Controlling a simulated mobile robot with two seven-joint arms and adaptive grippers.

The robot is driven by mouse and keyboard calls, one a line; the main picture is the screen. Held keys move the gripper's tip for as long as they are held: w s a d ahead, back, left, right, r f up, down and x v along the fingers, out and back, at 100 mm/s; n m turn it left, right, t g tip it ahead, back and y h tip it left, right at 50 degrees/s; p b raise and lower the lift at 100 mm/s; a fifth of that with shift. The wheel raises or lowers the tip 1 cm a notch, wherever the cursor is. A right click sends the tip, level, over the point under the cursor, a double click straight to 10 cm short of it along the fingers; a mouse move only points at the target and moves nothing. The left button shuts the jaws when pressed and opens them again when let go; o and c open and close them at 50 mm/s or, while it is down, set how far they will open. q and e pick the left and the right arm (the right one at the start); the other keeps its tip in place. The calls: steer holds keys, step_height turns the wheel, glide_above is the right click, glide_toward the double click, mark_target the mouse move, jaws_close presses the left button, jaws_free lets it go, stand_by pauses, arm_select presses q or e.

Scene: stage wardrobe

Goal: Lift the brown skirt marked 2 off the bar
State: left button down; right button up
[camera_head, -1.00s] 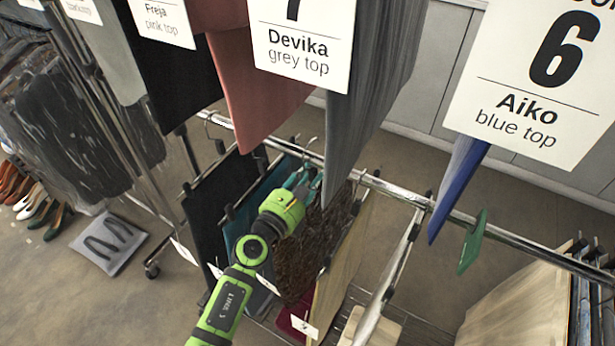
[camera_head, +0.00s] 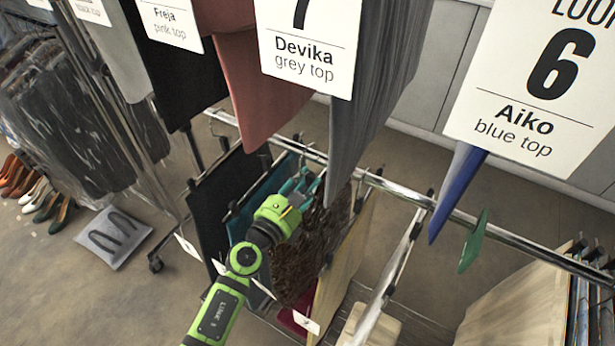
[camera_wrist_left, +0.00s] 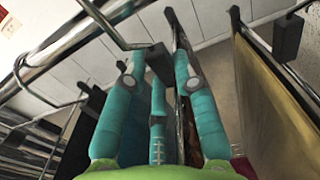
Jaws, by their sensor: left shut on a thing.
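The brown skirt (camera_head: 312,250), with a ruffled texture, hangs below the silver bar (camera_head: 400,197) between teal and tan garments. Its number is not readable. My left gripper (camera_head: 306,182), with teal fingers, is at the top of the brown skirt, just under the bar. In the left wrist view, the fingers (camera_wrist_left: 158,85) are closed in around the top of the skirt, with a hanger hook and black clip (camera_wrist_left: 160,62) close by; a thin brown strip shows between them. The exact contact is hidden. My right gripper is not in view.
A teal garment (camera_head: 262,200) and a dark one (camera_head: 218,200) hang at left, a tan one (camera_head: 345,262) at right, all close. A grey top (camera_head: 372,80) hangs in front above. Floor at left is partly clear.

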arm_select(q)
steer(key=shift+v, duration=2.6)
